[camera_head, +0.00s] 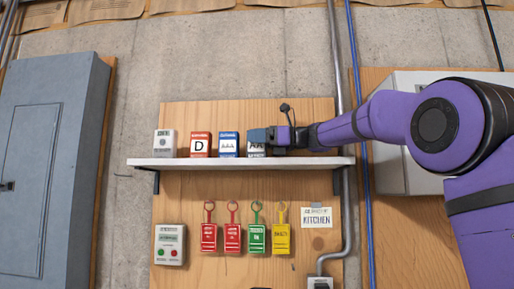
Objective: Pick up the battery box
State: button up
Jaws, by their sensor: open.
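Small boxes stand in a row on a white wall shelf (215,162). A red and white box marked D (200,146) stands upright left of the middle. A blue and white box marked AAA (228,146) is right of it. A box marked AA (256,149) is at the right end of the row, its upper part hidden by my gripper. My gripper (258,136) reaches in from the right and is open, at the top of the AA box. I cannot tell whether it touches the box or whether the box is between the fingers.
A white-grey box (165,142) stands at the shelf's left end. Red, green and yellow tags (257,236) hang below on the wooden board. A metal conduit (338,80) runs vertically by the shelf's right end. A grey electrical panel (45,160) is at left. The shelf's right part is bare.

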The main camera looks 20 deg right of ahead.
jog(key=c, duration=1.1)
jog(key=shift+r, duration=0.1)
